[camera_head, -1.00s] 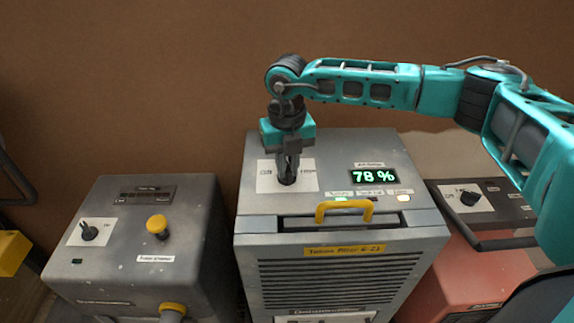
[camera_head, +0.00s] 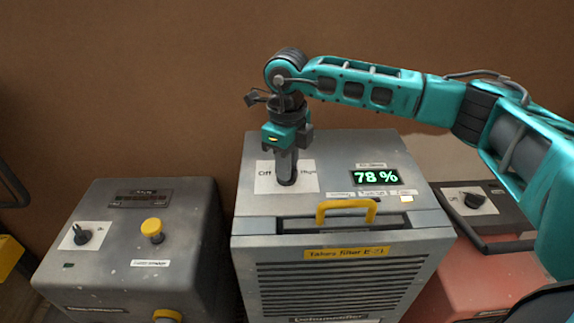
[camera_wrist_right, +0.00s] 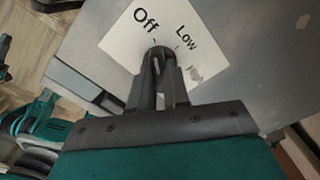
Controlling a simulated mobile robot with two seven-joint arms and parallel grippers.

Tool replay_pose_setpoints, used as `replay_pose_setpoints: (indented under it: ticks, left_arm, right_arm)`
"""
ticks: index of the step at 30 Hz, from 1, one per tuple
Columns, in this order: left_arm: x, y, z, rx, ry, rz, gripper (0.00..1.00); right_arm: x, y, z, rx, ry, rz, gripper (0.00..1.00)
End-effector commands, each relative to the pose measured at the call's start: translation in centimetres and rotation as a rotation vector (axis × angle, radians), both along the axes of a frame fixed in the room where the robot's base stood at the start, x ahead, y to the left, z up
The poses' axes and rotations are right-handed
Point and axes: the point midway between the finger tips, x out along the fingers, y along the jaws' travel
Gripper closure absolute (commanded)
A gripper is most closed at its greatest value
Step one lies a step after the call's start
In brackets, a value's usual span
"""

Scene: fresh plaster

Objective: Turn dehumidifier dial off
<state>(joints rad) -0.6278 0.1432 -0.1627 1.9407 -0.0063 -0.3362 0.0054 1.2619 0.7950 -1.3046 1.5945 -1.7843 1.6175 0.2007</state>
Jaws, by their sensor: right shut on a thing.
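The dehumidifier (camera_head: 345,280) is the grey louvred box in the middle of the head view. Its dark dial (camera_wrist_right: 158,53) stands on a white label plate (camera_head: 265,178) on the top panel, with "Off" and "Low" readable in the wrist view and a third mark partly hidden. My right gripper (camera_head: 287,180) points down from above and is shut on the dial. The fingers cover much of the dial, so I cannot tell its exact setting. The display (camera_head: 374,177) reads 78 %. My left gripper is not in view.
A yellow handle (camera_head: 346,205) stands at the dehumidifier's front top edge. A grey machine (camera_head: 110,255) with a knob and yellow button stands left. A red machine (camera_head: 440,275) with a dark top and knob stands right. A brown wall is behind.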

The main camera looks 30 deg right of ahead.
Motion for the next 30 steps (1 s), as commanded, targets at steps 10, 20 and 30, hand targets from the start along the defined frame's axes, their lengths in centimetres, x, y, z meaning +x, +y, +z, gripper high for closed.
replay_pose_setpoints:
  ticks: [10, 20, 30]
  left_arm:
    - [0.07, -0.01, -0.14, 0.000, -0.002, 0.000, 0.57]
    - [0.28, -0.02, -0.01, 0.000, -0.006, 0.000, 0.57]
    - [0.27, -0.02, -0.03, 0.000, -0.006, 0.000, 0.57]
  right_arm:
    - [0.08, -0.01, 0.12, 0.001, -0.003, 0.049, 1.00]
    - [0.09, 0.00, 0.14, 0.000, -0.004, 0.050, 0.81]
    - [0.03, -0.01, 0.05, 0.001, -0.001, 0.048, 0.58]
